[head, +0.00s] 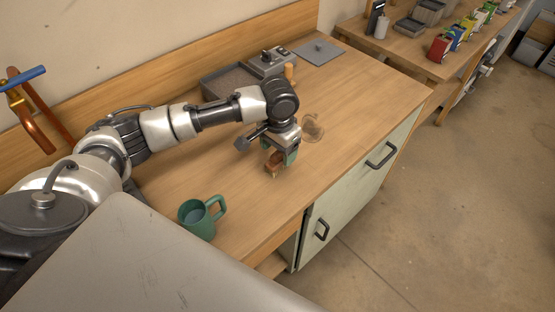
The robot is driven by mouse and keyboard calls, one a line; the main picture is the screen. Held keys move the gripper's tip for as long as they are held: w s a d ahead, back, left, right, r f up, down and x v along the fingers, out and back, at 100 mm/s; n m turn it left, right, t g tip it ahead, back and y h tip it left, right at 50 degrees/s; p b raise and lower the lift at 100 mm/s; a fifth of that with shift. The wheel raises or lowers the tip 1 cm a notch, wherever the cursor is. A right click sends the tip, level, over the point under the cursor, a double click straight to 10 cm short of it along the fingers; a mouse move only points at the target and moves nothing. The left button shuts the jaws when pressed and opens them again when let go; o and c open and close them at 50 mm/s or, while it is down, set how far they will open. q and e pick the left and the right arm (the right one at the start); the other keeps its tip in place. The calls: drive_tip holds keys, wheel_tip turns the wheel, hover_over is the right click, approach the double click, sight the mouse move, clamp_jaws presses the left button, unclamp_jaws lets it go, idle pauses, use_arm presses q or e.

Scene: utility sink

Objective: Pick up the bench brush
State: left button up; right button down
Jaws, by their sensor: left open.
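The bench brush (272,164) appears to be the small brown wooden piece with paler bristles on the wooden worktop, under my left gripper. My left gripper (279,155) points down with its jaws open. Its greenish fingers are at the brush's upper end, and the brush shows just below and between them. The fingers hide part of the brush, and I cannot tell whether they touch it. My right gripper is out of view.
A green mug (196,221) stands near the front of the worktop (370,100). A brown round patch or coil (312,128) lies just right of the gripper. A grey tray (226,82), a grey device (270,62) and a flat grey plate (319,51) are at the back.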

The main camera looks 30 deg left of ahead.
sight(278, 161)
use_arm(q)
wheel_tip(278, 161, down, 5)
drive_tip(key=shift+a+r+p, duration=0.15)
drive_tip(key=shift+r+p, duration=0.05)
drive_tip(key=shift+p, duration=0.25)
drive_tip(key=shift+w+f, duration=0.1)
drive_tip(key=shift+f, duration=0.25)
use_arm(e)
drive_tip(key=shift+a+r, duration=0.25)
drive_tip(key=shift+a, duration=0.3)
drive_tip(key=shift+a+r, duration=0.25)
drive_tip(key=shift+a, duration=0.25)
use_arm(q)
drive_tip(key=c, duration=1)
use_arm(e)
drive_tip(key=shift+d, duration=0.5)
